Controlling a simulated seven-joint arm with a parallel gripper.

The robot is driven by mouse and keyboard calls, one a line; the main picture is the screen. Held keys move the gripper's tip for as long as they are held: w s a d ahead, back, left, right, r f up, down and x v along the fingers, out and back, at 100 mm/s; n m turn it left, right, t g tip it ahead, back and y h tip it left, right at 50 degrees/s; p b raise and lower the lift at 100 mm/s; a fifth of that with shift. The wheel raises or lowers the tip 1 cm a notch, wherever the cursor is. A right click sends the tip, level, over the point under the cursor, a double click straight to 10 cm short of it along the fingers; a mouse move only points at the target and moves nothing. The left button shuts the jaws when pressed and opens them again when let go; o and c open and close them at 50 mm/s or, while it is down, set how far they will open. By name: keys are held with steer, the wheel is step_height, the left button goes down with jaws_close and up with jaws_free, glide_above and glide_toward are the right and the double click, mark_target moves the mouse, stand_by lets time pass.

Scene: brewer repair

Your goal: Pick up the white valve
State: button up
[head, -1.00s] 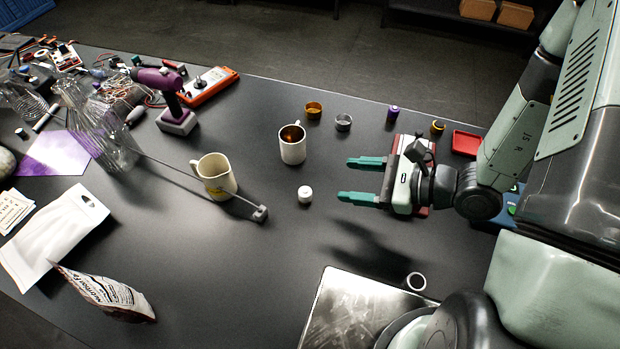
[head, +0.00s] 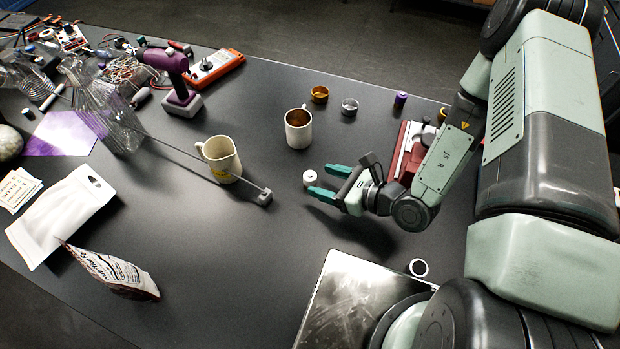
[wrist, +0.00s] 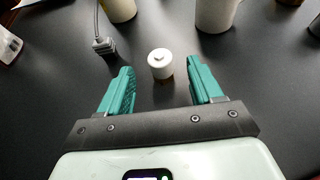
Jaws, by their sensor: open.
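The white valve (head: 309,178) is a small white cylinder with a knob on top, standing upright on the dark table. It also shows in the wrist view (wrist: 160,63), just beyond and between the fingertips. My gripper (head: 324,179) has two teal fingers and is open and empty. In the wrist view the fingers (wrist: 162,75) spread to either side of the valve's line, and I see no contact. In the head view the fingertips are close to the valve's right side.
A metal plate (head: 345,300) and a white ring (head: 418,267) lie in front.

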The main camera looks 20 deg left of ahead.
mark_target(310, 180)
steer(key=shift+x, duration=1.4)
jaws_close()
steer(key=shift+r, duration=0.15)
